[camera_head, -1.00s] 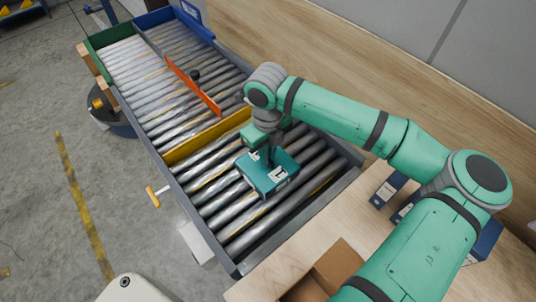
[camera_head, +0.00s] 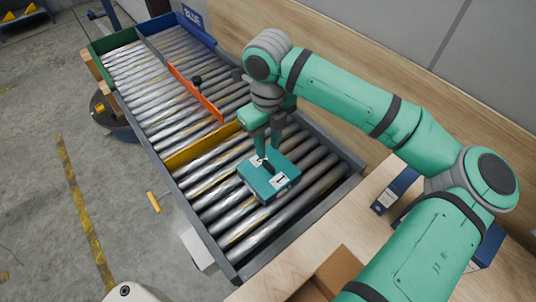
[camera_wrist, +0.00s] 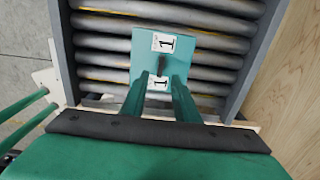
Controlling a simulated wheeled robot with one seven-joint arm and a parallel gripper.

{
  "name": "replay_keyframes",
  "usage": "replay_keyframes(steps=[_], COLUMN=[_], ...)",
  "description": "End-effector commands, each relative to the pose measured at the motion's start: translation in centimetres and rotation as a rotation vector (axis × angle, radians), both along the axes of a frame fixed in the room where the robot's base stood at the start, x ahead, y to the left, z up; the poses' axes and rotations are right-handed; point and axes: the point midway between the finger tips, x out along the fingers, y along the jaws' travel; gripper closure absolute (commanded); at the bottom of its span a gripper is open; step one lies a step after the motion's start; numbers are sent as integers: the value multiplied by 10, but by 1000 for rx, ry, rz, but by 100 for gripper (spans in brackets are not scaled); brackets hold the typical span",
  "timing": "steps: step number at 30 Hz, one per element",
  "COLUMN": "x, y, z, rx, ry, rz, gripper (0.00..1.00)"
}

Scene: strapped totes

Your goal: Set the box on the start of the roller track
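The teal box (camera_head: 286,165) lies flat on the near rollers of the roller track (camera_head: 232,238), on the near side of the yellow crossbar. It has white labels marked 1 and a dark strap across its top. The box (camera_wrist: 185,60) also shows in the wrist view, resting across the rollers. My gripper (camera_head: 269,151) is above the box, pointing down. Its two fingers stand apart, and the strap shows between and beyond their tips in the wrist view (camera_wrist: 161,78). They do not appear to grip the strap.
A yellow crossbar (camera_head: 203,145) and an orange divider arm (camera_head: 196,92) lie farther up the track. Green (camera_head: 112,41) and blue (camera_head: 157,22) end walls close its far end. A wooden table with dark blue boxes (camera_head: 396,189) and an open cardboard box (camera_head: 338,272) is at the right.

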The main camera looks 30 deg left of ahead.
Motion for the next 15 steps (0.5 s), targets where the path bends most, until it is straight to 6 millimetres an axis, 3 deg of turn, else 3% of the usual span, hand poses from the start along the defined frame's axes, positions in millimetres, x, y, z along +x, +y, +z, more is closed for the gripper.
replay_keyframes(steps=[6,15], x=[0,0], y=[0,0], z=[29,39], rx=[0,0], ry=[1,1], rz=[-1,-1], gripper=[72,72])
